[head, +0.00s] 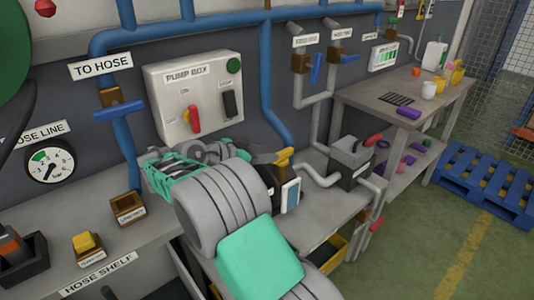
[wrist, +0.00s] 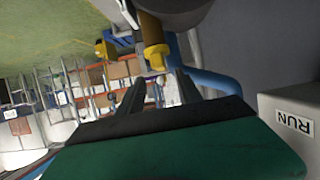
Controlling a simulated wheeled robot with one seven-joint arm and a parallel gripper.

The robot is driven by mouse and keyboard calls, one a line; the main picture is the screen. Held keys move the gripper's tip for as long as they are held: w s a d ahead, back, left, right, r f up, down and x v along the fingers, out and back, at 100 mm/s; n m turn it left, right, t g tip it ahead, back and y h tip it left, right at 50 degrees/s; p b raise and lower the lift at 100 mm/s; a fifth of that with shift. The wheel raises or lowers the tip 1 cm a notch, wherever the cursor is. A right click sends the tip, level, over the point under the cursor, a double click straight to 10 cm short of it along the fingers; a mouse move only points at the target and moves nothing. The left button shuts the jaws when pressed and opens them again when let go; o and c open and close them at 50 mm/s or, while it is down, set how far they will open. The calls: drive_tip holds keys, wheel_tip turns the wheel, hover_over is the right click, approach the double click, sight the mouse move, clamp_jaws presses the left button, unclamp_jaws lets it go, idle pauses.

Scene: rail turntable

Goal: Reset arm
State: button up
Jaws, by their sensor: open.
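My arm, grey and green, reaches across the middle of the head view. My gripper (head: 258,158) is partly hidden behind my own arm there, in front of the wall below the pump box (head: 196,96). The wrist view shows the two dark fingers of my gripper (wrist: 163,78) apart, with nothing held between them. A yellow and brass part (wrist: 154,54) appears beyond the fingertips in the wrist view. I cannot tell whether anything touches it.
Blue pipes (head: 267,80) run along the wall. A grey device with a red handle (head: 352,160) stands on the bench to the right. A hose shelf (head: 45,270) with small bins is at lower left. A blue pallet (head: 485,185) lies on the green floor, which is open at right.

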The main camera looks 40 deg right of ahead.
drive_tip(key=s+a+r+n+t+y+p, duration=0.25)
drive_tip(key=a+n+y+p, duration=0.2)
drive_tip(key=a, duration=0.25)
drive_tip(key=s+a+r+n+t+y+p, duration=0.1)
drive_tip(key=a+r+n+y+p, duration=0.3)
drive_tip(key=a, duration=0.3)
drive_tip(key=s+a+f+n+y+p, duration=0.2)
drive_tip(key=s+a+n+y+p, duration=0.2)
drive_tip(key=s+a+n, duration=0.5)
drive_tip(key=s+a+y, duration=0.1)
drive_tip(key=s+a, duration=0.3)
drive_tip(key=a, duration=0.1)
drive_tip(key=shift+s+a, duration=0.15)
drive_tip(key=shift+a, duration=0.25)
drive_tip(key=shift+n+g, duration=0.25)
drive_tip(key=shift+c, duration=0.4)
